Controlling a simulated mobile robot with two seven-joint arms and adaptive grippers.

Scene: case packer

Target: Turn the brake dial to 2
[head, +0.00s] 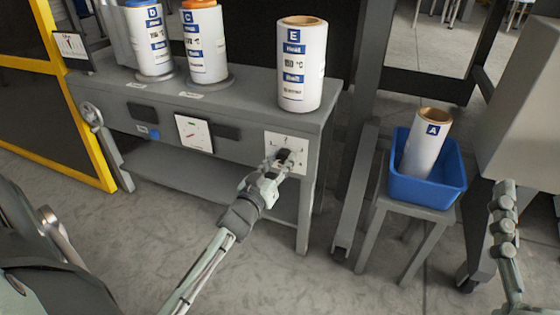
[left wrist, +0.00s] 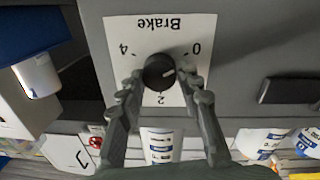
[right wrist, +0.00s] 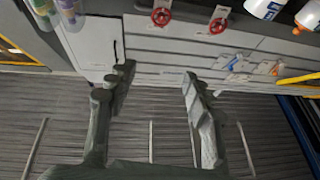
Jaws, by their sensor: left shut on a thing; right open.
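The black brake dial (left wrist: 159,71) sits on a white card (left wrist: 150,30) marked Brake, which appears upside down in the left wrist view. The 4 is at the left, the 0 at the right and the 2 at the bottom. The dial's pale mark points right and slightly down, between 0 and 2. My left gripper (left wrist: 161,82) has a finger on each side of the dial and is shut on it. In the head view the left gripper (head: 275,168) reaches the card at the bench's right front. My right gripper (right wrist: 155,82) is open and empty, away from the dial.
The grey bench (head: 240,87) carries film rolls, with roll E (head: 302,70) above the dial. A blue bin (head: 428,190) with roll A (head: 427,145) stands on a stool at the right. Red valve wheels (right wrist: 161,16) show on a panel ahead of the right gripper.

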